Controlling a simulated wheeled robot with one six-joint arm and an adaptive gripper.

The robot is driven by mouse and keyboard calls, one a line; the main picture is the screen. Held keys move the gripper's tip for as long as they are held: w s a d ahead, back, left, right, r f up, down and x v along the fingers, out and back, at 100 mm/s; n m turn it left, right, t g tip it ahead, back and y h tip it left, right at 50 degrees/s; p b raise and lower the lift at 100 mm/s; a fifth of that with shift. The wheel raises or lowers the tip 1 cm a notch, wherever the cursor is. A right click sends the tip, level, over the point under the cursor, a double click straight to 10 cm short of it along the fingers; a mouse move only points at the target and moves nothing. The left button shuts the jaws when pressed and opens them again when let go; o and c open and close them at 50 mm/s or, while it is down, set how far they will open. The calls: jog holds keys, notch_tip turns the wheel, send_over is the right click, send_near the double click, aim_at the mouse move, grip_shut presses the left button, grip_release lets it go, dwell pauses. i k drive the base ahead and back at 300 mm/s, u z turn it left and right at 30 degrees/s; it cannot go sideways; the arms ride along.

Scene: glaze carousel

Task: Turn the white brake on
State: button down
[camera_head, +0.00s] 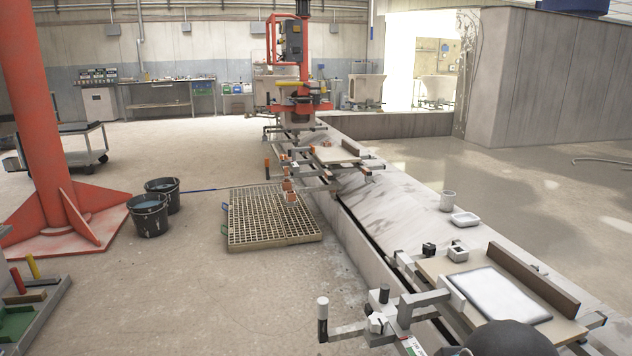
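A metal carriage frame (424,300) stands at the near right on the long track. A white faceted knob (376,323) sits on the left end of its bar; it may be the white brake, but I cannot tell for sure. A black knob on a light post (384,294) stands just behind it. Farther left on the same bar is an upright dark handle with a light top (323,318). I cannot tell the brake's setting. My gripper is not in view; a dark rounded shape at the bottom right may be part of me.
The carriage bears a board (450,270) with a white slab (500,294). Left are a floor grate (270,225), two buckets (148,215) and a red column (38,110). Floor left of the carriage is clear.

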aim_at(323, 302)
jog(key=u, duration=0.35)
jog(key=k, duration=0.45)
jog(key=u, duration=1)
jog(key=i, duration=0.9)
jog(key=z, duration=1.05)
jog(key=i, duration=0.4)
jog(key=z, duration=0.4)
